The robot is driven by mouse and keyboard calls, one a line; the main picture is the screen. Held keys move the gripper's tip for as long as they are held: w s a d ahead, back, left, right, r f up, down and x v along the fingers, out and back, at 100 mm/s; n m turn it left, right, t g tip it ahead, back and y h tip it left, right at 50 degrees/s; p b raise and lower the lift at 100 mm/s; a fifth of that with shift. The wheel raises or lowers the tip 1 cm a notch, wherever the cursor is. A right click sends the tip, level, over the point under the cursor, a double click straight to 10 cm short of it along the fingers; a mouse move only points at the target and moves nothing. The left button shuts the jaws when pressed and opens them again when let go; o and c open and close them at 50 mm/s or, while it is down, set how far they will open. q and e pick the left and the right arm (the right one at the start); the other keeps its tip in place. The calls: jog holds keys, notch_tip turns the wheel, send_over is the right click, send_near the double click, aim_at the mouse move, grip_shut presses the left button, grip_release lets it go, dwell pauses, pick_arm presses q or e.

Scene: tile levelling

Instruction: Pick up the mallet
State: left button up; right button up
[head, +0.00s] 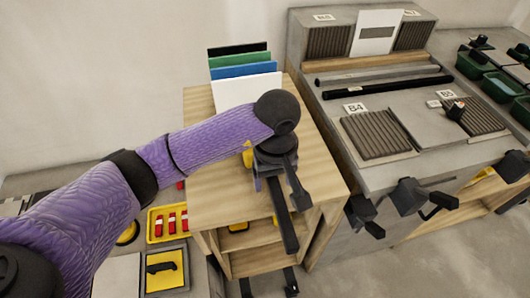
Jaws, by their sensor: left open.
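My left gripper (286,215) is over the top of the wooden cabinet (205,190), pointing down and toward the front edge. Its two dark fingers are apart, with nothing visible between them. A small yellow thing (247,157) shows just behind the gripper on the cabinet top, mostly hidden by my wrist; I cannot tell whether it is part of the mallet. No mallet can be made out clearly elsewhere. My right gripper is not in view.
Upright coloured panels (245,92) stand at the cabinet's back. On the right is a grey bench (390,180) with ribbed pads and dark handles along its front edge. Green bins (480,75) are at far right. A yellow tray (155,227) with red pieces lies at lower left.

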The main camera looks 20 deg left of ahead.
pick_arm(q)
notch_tip(320, 180, down, 2)
jog(key=shift+f, duration=0.15)
grip_shut()
dwell(1.3)
